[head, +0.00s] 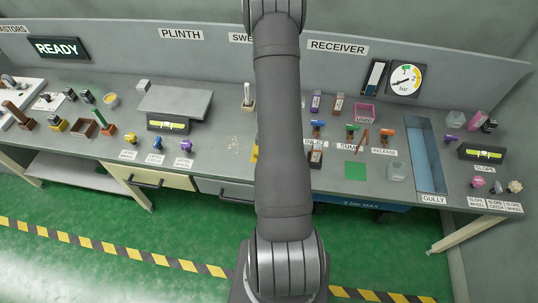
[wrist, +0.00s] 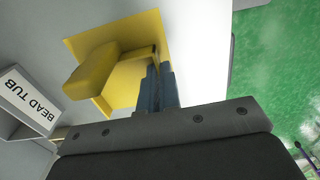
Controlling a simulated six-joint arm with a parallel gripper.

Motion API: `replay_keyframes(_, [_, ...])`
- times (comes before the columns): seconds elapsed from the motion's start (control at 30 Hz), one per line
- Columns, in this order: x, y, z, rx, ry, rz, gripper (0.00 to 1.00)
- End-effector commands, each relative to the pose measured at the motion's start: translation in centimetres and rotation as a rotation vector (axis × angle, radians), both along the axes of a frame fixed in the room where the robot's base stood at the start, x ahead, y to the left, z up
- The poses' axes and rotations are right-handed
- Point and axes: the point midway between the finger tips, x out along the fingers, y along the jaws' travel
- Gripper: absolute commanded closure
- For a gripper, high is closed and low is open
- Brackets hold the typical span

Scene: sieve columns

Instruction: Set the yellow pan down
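The yellow pan (wrist: 92,72) is in the wrist view, with a raised block-like part at its left. It is over or on a flat yellow patch (wrist: 84,42) on the pale bench top; I cannot tell whether it touches. My gripper (wrist: 160,70) has its two blue-grey fingers close together at the pan's right edge, which seems pinched between them. The grip itself is partly hidden. In the head view my arm covers the gripper and most of this spot; only a sliver of yellow (head: 255,153) shows beside the arm.
A box labelled BEAD TUB (wrist: 25,100) stands left of the pan in the wrist view. The bench edge and green floor (wrist: 275,60) lie to the right.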

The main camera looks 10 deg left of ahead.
Motion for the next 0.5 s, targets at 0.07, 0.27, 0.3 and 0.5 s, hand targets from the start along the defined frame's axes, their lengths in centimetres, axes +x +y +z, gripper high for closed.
replay_keyframes(0.07, [-0.03,-0.01,-0.90,0.000,0.001,0.000,1.00])
replay_keyframes(0.27, [0.04,0.01,-1.40,0.000,-0.001,0.000,1.00])
replay_keyframes(0.3, [0.04,0.01,-1.38,0.000,-0.001,0.000,1.00])
replay_keyframes(0.5, [0.01,0.00,-1.63,0.000,0.000,0.000,1.00])
